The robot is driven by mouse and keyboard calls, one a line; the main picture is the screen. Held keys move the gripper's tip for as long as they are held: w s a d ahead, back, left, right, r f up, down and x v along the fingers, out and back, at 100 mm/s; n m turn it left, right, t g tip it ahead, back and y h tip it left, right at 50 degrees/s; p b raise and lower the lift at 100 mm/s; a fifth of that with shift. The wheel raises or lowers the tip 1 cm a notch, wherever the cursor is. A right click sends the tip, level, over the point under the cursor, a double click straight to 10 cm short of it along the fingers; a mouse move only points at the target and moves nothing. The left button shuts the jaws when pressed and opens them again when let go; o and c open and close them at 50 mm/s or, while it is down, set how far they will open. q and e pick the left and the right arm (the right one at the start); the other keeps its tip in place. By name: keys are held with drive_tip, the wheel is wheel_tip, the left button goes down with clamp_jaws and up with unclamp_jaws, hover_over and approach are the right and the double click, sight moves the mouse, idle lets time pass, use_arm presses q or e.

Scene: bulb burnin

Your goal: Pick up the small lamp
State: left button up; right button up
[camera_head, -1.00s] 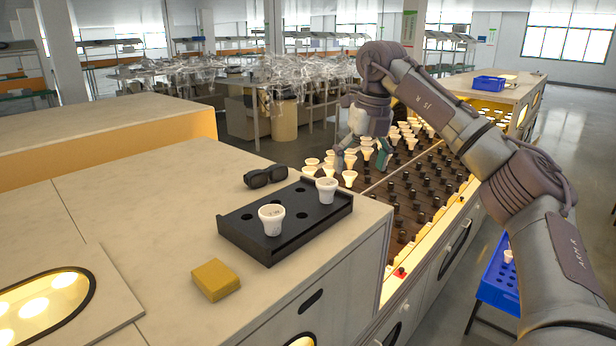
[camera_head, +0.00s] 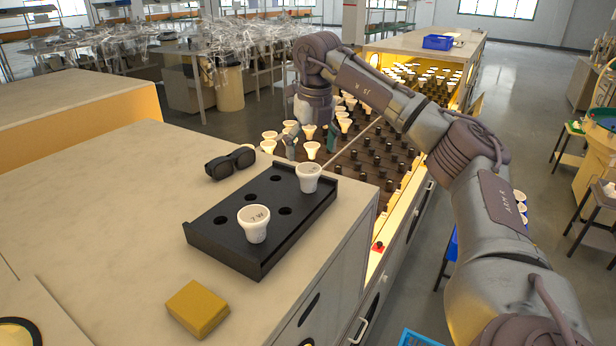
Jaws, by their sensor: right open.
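Several small white lamps stand on the dark burn-in rack (camera_head: 375,165), in rows beyond the counter. A lit lamp (camera_head: 312,150) is at the rack's near left end, with more lamps around it. My right gripper (camera_head: 311,145) hangs over this end, pointing down, its fingers apart on either side of lamps there; I cannot tell whether it touches one. Two more white lamps sit in a black tray on the counter: one at the front (camera_head: 254,224), marked "7 W", and one at the back right (camera_head: 308,177). My left gripper is out of view.
The black tray (camera_head: 225,250) has several empty holes. Dark goggles (camera_head: 230,162) lie behind it and a yellow block (camera_head: 198,308) in front. A blue bin (camera_head: 438,42) is on the far bench. The counter's left part is clear.

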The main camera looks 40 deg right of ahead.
sight(309, 168)
drive_tip(key=shift+w+a+f+p, duration=0.1)
drive_tip(key=shift+f+p, duration=0.75)
drive_tip(key=shift+f, duration=0.1)
drive_tip(key=f+p, duration=0.1)
drive_tip(key=f, duration=0.2)
drive_tip(key=shift+w+f, duration=0.2)
drive_tip(key=shift+f, duration=0.15)
drive_tip(key=c, duration=1)
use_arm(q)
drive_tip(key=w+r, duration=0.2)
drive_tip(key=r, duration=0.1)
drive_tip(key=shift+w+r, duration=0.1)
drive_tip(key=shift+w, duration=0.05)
use_arm(e)
drive_tip(key=shift+c, duration=1.3)
